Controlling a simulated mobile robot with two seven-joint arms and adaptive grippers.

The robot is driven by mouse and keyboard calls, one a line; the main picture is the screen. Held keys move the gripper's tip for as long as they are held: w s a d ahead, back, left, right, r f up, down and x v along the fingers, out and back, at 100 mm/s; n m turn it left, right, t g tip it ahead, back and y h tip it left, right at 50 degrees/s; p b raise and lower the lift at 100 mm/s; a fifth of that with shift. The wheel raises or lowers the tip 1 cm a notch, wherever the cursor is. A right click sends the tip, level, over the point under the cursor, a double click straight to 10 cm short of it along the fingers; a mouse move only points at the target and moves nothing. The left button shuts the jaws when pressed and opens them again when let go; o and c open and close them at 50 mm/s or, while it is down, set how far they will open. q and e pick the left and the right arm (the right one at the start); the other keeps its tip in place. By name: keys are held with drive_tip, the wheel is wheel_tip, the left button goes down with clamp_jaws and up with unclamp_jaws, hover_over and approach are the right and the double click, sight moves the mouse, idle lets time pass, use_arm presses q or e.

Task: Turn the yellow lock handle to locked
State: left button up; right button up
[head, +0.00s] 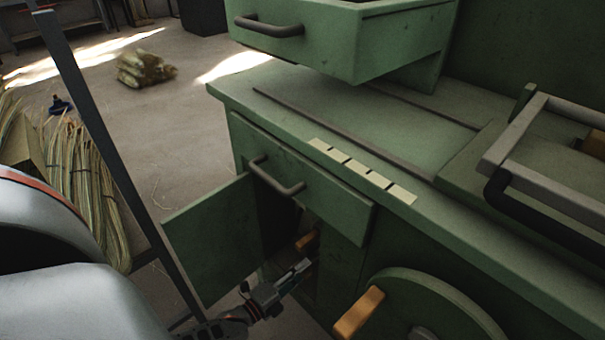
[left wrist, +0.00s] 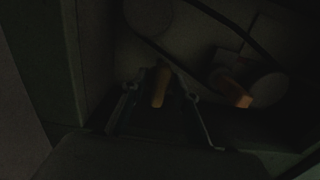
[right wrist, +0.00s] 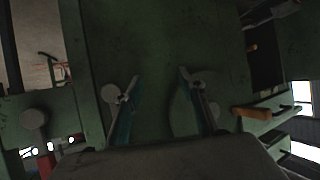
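A yellow-orange handle (head: 307,242) shows inside the open lower compartment of the green machine. My left gripper (head: 303,266) reaches into that compartment, close to this handle. In the dark left wrist view, the handle (left wrist: 160,86) lies between the two spread fingers of my left gripper (left wrist: 158,78); contact cannot be told. A second orange grip (left wrist: 236,95) shows to its right there. My right gripper (right wrist: 158,80) is open and empty in the right wrist view, facing a green panel. It is not visible in the head view.
The green cabinet door (head: 215,235) stands open left of my left gripper. A wheel (head: 430,305) with an orange grip (head: 358,313) is to the right. A drawer with a dark handle (head: 277,178) is above the compartment. Straw bundles (head: 85,180) stand at the left.

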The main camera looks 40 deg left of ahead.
use_arm(q)
drive_tip(key=c, duration=0.8)
drive_tip(key=shift+o, duration=0.2)
